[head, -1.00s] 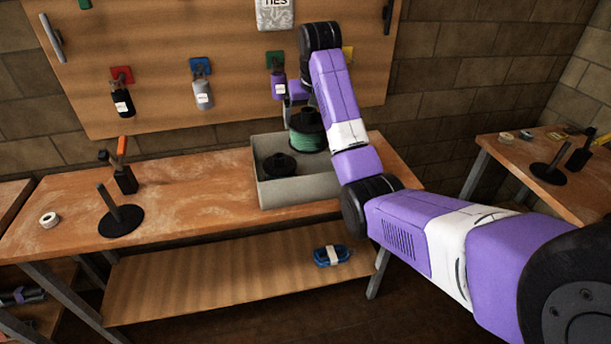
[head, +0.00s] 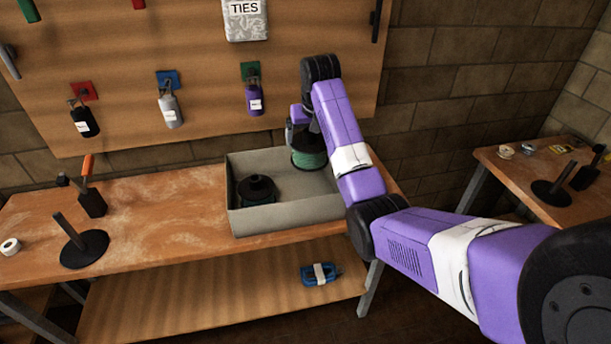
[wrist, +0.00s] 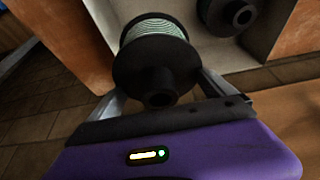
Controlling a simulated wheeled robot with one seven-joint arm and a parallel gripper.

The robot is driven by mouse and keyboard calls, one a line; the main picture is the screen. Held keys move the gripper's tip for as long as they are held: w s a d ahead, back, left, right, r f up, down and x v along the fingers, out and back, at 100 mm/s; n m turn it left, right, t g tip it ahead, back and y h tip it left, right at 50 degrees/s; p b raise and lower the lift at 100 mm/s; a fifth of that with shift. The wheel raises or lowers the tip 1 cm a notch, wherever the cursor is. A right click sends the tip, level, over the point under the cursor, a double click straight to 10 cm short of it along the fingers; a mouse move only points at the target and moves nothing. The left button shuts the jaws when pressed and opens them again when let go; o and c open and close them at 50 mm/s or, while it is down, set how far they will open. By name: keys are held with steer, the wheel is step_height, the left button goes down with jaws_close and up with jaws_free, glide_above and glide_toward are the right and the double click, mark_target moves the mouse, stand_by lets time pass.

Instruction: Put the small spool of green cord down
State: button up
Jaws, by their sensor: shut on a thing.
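The spool of green cord (head: 309,153) has black flanges and pale green windings. It is at the right part of the grey open box (head: 292,214), its lower part at or below the level of the rim; whether it touches the floor of the box I cannot tell. In the wrist view the spool (wrist: 155,60) sits between the two fingers of my gripper (wrist: 158,88), which is shut on it. A second, dark spool (head: 257,190) stands in the left part of the box.
The box stands at the right end of the wooden bench (head: 150,215). A black post on a round base (head: 82,248) and a white tape roll (head: 10,246) are to the left. A blue cord bundle (head: 320,273) lies on the lower shelf.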

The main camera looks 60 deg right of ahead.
mark_target(314, 150)
step_height(314, 150, down, 14)
steer(key=shift+r+p, duration=0.1)
steer(key=shift+p, duration=0.75)
steer(key=o, duration=1.5)
steer(key=shift+c, duration=0.2)
steer(key=b+v, duration=0.1)
steer(key=v, duration=1.1)
